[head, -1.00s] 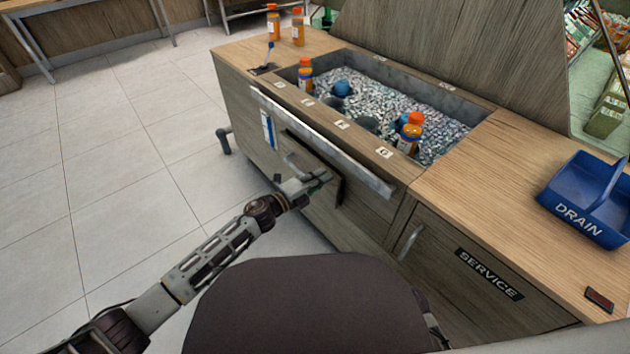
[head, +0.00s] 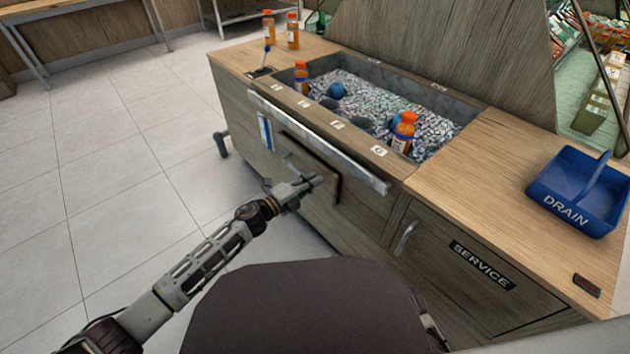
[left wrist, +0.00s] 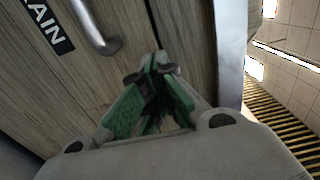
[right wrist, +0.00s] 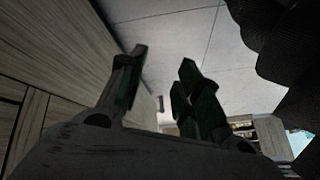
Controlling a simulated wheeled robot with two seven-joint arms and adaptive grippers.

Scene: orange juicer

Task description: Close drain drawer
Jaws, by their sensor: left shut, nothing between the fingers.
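The drain drawer front (head: 318,197) is a wooden panel low on the cabinet's front face. It stands slightly proud, with a dark gap along its right edge. In the left wrist view its DRAIN label (left wrist: 50,24) and metal handle (left wrist: 97,30) show at the upper left. My left gripper (head: 316,182) is shut and empty, with its fingertips at the drawer front, right of the handle. I cannot tell whether they touch it. In the left wrist view its green-padded fingers (left wrist: 155,68) meet near a dark seam. My right gripper (right wrist: 163,70) is open and empty, away from the drawer.
A long metal rail (head: 320,138) runs above the drawer. The counter holds a bin of pellets (head: 425,132) with orange-capped bottles and a blue DRAIN caddy (head: 555,205). A SERVICE door (head: 455,285) is to the right. The tiled floor (head: 120,180) at left is clear.

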